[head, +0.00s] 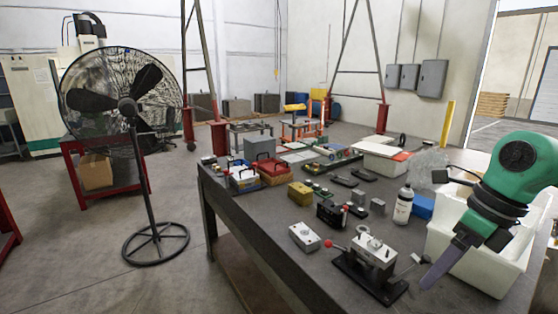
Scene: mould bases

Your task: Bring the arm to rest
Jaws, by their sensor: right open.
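My right arm comes in from the right edge in the head view, with green links and a dark wrist. My right gripper (440,268) points down and to the left, over the front right of the dark workbench (255,222). It is open, and I see nothing held in it. It is in front of the white bin (480,272) and to the right of a black fixture with a grey metal block (373,250). One finger shows clearly; the other is hard to make out. My left gripper is out of view.
A light grey block (303,236), a black block (331,213), a yellow block (300,193) and a white bottle (403,204) stand on the bench. A standing fan (122,95) is left of the bench, on open floor.

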